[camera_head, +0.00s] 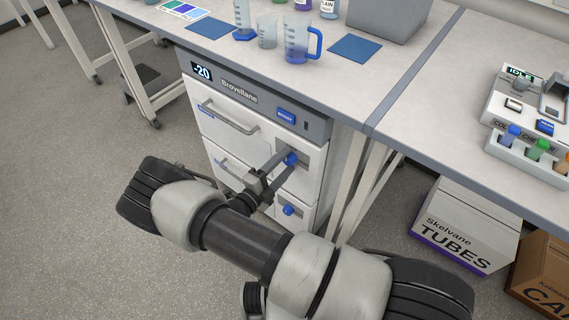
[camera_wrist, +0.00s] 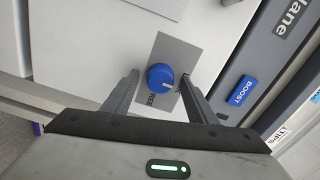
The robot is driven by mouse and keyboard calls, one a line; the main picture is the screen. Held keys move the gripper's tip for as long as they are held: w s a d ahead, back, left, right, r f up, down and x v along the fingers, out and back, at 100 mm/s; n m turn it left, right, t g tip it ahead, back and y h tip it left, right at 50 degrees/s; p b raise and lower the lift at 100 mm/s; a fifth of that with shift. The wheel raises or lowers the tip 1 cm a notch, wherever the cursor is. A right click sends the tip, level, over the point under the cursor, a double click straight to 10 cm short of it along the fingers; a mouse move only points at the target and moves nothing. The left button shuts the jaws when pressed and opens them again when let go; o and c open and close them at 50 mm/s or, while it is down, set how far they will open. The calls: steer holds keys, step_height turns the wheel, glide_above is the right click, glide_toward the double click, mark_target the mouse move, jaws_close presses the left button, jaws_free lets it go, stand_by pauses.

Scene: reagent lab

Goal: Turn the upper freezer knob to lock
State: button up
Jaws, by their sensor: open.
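The freezer (camera_head: 232,102) is a white under-bench unit with a "-20" display and two drawers. Its upper knob (camera_head: 291,159) is blue and round, on a grey plate at the right of the upper drawer. In the wrist view the upper knob (camera_wrist: 160,77) has a pale pointer mark toward its lower right, and part of a label, "FREE", shows beside it. My gripper (camera_head: 284,157) is open, with one finger on either side of the knob; in the wrist view the fingers (camera_wrist: 159,77) stand apart from it. The lower blue knob (camera_head: 289,210) is below, clear of my gripper.
Drawer handles (camera_head: 228,117) project from the freezer front. A blue BOOST button (camera_head: 286,116) sits above the upper knob. Beakers and a blue-handled jug (camera_head: 298,45) stand on the bench above. A box marked TUBES (camera_head: 462,228) is on the floor at right.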

steer(key=p+v, duration=0.1)
steer(key=v, duration=1.6)
steer(key=shift+s, duration=0.2)
steer(key=shift+a, duration=0.15)
steer(key=w+d+r+m+g+y, duration=0.1)
steer(key=d+r+m+g, duration=0.65)
steer(key=r+m, duration=0.5)
steer(key=w+d+r+m+g+y, duration=0.1)
steer(key=d+r+m+g+y, duration=0.1)
steer(key=d+r+m+g, duration=0.75)
steer(key=s+d+r+m+t+y, duration=0.4)
steer(key=s+r+m, duration=0.2)
steer(key=r+m, duration=0.5)
steer(key=s+d+r+m+t+y, duration=0.45)
steer(key=r+m, duration=0.25)
steer(key=m, duration=0.9)
step_height(320, 180, up, 22)
steer(key=p, duration=2.2)
steer(key=shift+s+a+p, duration=0.35)
steer(key=shift+s+a, duration=0.05)
steer(key=shift+s, duration=0.05)
